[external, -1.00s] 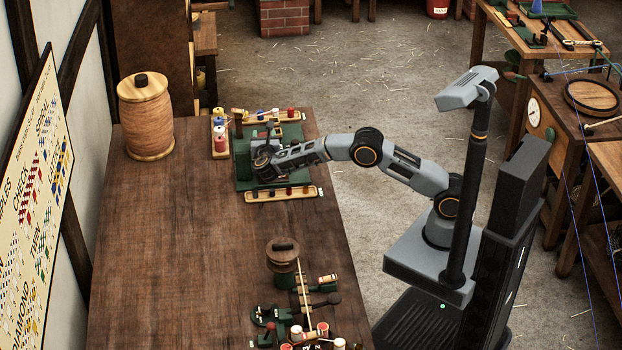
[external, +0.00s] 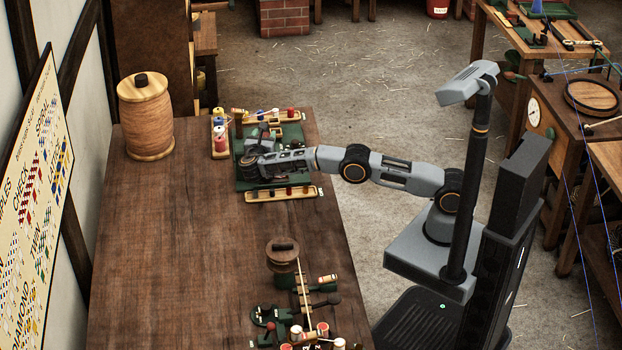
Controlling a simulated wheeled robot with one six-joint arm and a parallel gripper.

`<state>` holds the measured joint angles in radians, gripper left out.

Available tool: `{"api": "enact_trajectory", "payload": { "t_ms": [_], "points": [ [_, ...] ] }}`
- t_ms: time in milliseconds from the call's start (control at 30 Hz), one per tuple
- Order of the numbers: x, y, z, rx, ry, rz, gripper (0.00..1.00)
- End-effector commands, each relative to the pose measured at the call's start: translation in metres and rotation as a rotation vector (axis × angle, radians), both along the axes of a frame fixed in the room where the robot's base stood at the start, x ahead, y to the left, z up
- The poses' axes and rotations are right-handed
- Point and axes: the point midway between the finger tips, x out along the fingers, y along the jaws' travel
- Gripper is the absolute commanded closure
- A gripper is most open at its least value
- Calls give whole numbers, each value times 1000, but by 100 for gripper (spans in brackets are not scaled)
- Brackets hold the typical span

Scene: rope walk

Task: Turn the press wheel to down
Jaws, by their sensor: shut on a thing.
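The green press (external: 243,181) stands near the far right edge of the wooden bench. My gripper (external: 250,165) is low over the left part of the press, reaching in from the right. It is shut on a dark part that I take to be the press wheel. The gripper's fingers and the wheel are dark and overlap, so the wheel's turn position cannot be read.
The bench (external: 180,245) is bare in the middle.

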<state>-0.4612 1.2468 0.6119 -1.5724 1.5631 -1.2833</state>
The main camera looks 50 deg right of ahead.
Motion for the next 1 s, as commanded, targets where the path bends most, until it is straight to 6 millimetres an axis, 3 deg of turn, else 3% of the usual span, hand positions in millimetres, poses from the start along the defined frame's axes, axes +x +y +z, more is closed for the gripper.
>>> {"api": "enact_trajectory", "payload": {
  "t_ms": [233, 267, 533, 833, 1000],
  "points": [
    [0, 0, 0, -1, -2, -1, 71],
    [0, -1, 1, -1, -2, -1, 47],
    [0, 0, 0, 0, -1, 0, 22],
    [-1, 3, 1, -1, 0, 1, 22],
    [-11, 24, 1, 0, 0, 3, 22]
  ]
}}
